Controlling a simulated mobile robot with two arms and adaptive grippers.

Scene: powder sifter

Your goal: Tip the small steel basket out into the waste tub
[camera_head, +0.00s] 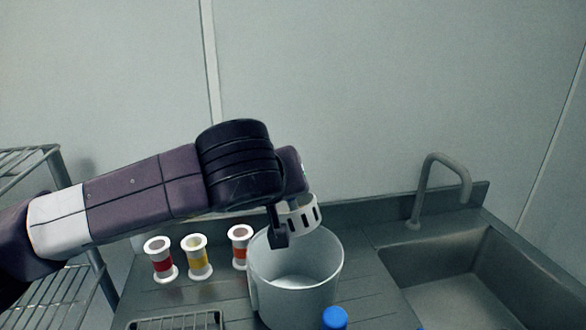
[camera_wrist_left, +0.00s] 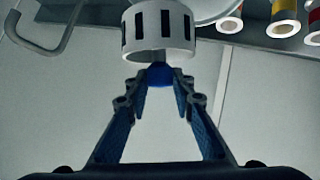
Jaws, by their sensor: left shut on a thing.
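The small basket (camera_head: 302,216), a pale ring-shaped wall with dark slots, hangs over the back part of the open white waste tub (camera_head: 298,306). My left gripper (camera_head: 279,238) reaches in from the left above the tub. In the left wrist view the basket (camera_wrist_left: 158,32) is just beyond the fingertips of my left gripper (camera_wrist_left: 160,78), which are shut on it at a blue part. Part of the basket is hidden behind the gripper in the head view, and I cannot tell its exact tilt or its contents. My right gripper is not in view.
Three spool-shaped jars, red (camera_head: 161,262), yellow (camera_head: 197,258) and red (camera_head: 240,247), stand left of the tub. A blue cap (camera_head: 335,318) is in front of it. A sink (camera_head: 470,275) with a tap (camera_head: 432,185) is at the right. A wire rack (camera_head: 60,275) stands left.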

